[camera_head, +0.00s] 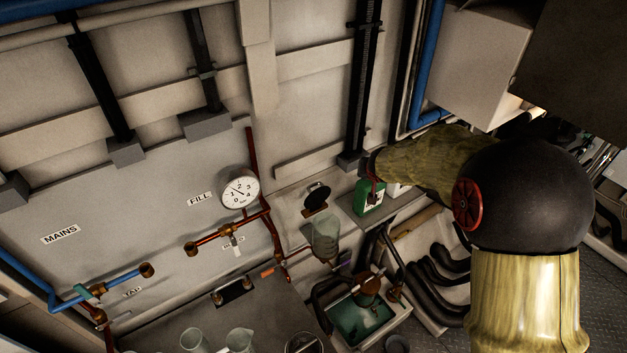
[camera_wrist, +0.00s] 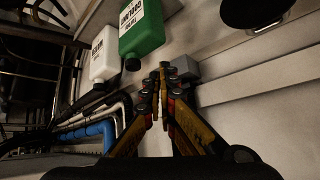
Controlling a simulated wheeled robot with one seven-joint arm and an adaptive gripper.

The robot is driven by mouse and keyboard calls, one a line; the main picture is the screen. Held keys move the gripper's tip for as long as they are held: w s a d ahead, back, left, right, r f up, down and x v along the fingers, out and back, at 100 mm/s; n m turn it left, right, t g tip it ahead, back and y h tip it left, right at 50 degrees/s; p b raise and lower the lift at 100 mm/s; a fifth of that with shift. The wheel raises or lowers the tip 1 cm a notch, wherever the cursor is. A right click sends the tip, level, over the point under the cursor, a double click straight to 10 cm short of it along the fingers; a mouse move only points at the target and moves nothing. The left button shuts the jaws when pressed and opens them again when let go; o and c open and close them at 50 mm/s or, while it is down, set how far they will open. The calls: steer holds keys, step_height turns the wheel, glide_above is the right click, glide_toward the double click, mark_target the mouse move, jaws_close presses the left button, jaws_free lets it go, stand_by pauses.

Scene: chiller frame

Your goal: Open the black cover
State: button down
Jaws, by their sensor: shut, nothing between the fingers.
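The black cover (camera_head: 318,195) is a round dark disc on the pale wall, above a translucent grey vessel (camera_head: 325,238). The same dark disc shows at the top edge of the wrist view (camera_wrist: 255,10), partly cut off. I cannot tell how far it is raised. My gripper (camera_wrist: 163,72) is shut and empty, its fingertips together in front of the wall and apart from the cover. In the head view my gripper (camera_head: 373,190) is small, in front of the green bottle and to the right of the cover.
A green bottle (camera_wrist: 141,30) and a white bottle (camera_wrist: 104,55) stand on a shelf. A pressure gauge (camera_head: 240,188) and copper pipes (camera_head: 275,240) are on the wall left of the cover. A basin of greenish liquid (camera_head: 360,318) and black hoses (camera_head: 435,275) lie below.

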mark_target(314, 195)
steer(key=s+a+n+t+y, duration=0.1)
steer(key=s+a+n+y, duration=0.3)
steer(key=a+n+y, duration=0.65)
steer(key=w+a+f+h, duration=0.1)
steer(key=w+a, duration=0.1)
steer(key=w+a+f+m+h, duration=0.1)
steer(key=w+a+f, duration=0.1)
steer(key=w+a+f+m+h, duration=0.1)
steer(key=w+a+f, duration=0.1)
steer(key=w, duration=0.1)
steer(key=shift+a+m+h, duration=0.25)
steer(key=shift+a+h, duration=0.05)
steer(key=shift+h, duration=0.05)
steer(key=shift+s+d+r+p, duration=0.15)
steer(key=shift+s+d+p, duration=0.5)
steer(key=shift+s, duration=0.3)
